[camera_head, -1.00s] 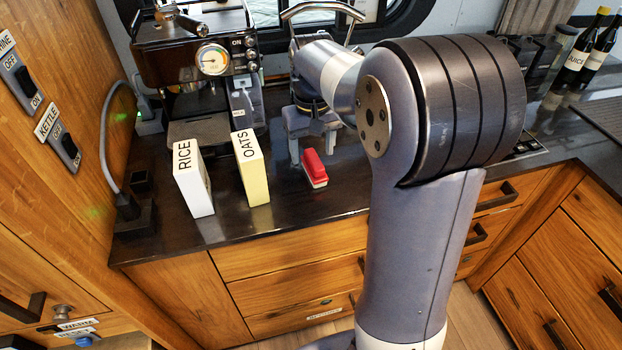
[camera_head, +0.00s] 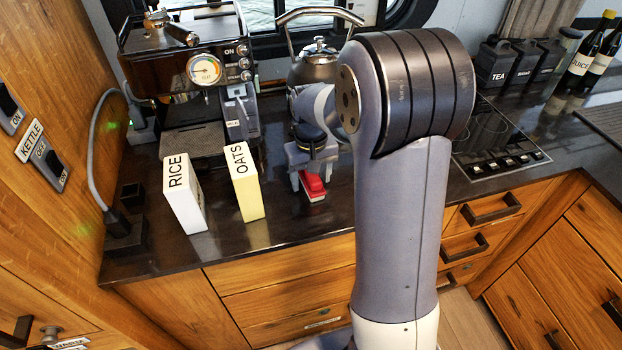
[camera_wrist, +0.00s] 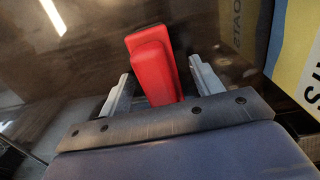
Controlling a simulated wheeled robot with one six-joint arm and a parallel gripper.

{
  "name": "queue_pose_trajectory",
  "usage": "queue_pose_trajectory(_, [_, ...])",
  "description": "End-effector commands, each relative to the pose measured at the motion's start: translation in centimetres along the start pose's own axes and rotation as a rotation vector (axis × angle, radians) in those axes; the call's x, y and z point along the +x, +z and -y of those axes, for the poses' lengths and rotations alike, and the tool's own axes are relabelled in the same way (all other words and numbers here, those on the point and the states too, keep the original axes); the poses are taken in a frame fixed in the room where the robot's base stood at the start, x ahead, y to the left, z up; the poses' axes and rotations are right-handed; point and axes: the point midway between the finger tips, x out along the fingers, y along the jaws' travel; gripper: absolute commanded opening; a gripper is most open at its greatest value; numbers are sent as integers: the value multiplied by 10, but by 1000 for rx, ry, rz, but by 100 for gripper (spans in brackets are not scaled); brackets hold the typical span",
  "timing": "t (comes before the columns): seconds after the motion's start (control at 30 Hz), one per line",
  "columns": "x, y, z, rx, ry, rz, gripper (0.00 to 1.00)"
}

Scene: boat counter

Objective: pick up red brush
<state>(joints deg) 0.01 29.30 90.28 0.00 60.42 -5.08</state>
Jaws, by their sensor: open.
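The red brush (camera_head: 313,186) lies on the dark counter, its red top up and a pale base below. My gripper (camera_head: 312,178) is above and around it, pointing down, with the brush between the fingers. In the wrist view the red brush (camera_wrist: 153,65) shows between the two open fingers of my gripper (camera_wrist: 157,80). Gaps show on both sides of it, and it sits a little turned relative to the fingers. The brush's near end is hidden by the gripper body.
The oats box (camera_head: 245,182) and rice box (camera_head: 184,193) stand left of the brush. The coffee machine (camera_head: 195,65) and kettle (camera_head: 318,62) stand behind. The counter in front of the brush is narrow. A hob (camera_head: 492,140) lies to the right.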

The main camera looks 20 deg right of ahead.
Motion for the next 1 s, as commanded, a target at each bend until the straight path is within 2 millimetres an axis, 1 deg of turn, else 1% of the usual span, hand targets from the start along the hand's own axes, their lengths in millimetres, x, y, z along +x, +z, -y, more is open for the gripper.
queue_pose_trajectory(0.03, [0, 0, 0, 0, 0, 0, 59])
queue_pose_trajectory(0.07, [0, 0, 0, 0, 0, 0, 57])
queue_pose_trajectory(0.6, [0, 0, 0, 0, 0, 0, 13])
queue_pose_trajectory(0.87, [-3, 0, 0, 0, 0, -2, 13])
queue_pose_trajectory(0.97, [-14, -1, 0, 0, 0, -4, 13])
queue_pose_trajectory(1.0, [-22, -1, 0, 0, 0, -5, 13])
